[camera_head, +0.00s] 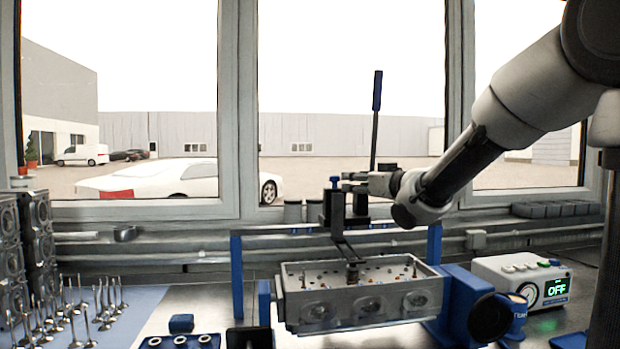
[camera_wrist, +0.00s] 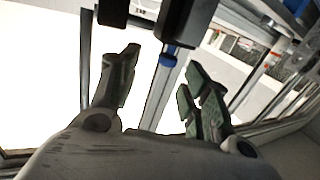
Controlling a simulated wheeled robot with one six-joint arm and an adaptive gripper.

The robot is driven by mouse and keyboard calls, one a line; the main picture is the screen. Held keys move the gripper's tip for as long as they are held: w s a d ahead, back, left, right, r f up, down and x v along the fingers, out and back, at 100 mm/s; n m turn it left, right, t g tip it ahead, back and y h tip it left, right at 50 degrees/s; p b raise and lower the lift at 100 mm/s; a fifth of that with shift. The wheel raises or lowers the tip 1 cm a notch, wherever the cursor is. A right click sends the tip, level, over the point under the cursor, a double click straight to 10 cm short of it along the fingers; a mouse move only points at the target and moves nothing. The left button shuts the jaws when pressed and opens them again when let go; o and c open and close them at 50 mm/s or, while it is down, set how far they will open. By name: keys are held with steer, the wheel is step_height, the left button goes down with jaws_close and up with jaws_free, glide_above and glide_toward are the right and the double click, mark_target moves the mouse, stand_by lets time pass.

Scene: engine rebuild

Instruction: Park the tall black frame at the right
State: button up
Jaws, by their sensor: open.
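The tall black frame (camera_head: 333,212) stands over the grey cylinder head (camera_head: 360,306), with a blue knob on its top and a forked foot reaching down to the head's top face. A long black lever with a blue handle (camera_head: 377,92) rises beside it. My gripper (camera_head: 346,182) is open at the frame's upper part, coming from the right. In the wrist view, the black frame (camera_wrist: 187,18) and its blue knob (camera_wrist: 168,60) show beyond and between my spread fingertips (camera_wrist: 160,76). I cannot tell whether a finger touches it.
A blue stand (camera_head: 237,277) holds the cylinder head. A control box reading OFF (camera_head: 521,281) and a blue cup (camera_head: 517,314) are at the right. Several valves (camera_head: 75,312) stand on a blue mat at the left, near stacked grey blocks (camera_head: 38,240). A window ledge runs behind.

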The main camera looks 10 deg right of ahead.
mark_target(338, 177)
steer(key=shift+y, duration=0.3)
steer(key=x, duration=0.5)
steer(key=a+x, duration=0.1)
steer(key=x, duration=0.1)
steer(key=shift+w+a+r, duration=0.15)
steer(key=shift+a+r, duration=0.05)
steer(key=shift+r, duration=0.1)
steer(key=shift+w+a, duration=0.2)
steer(key=shift+w, duration=0.35)
jaws_close()
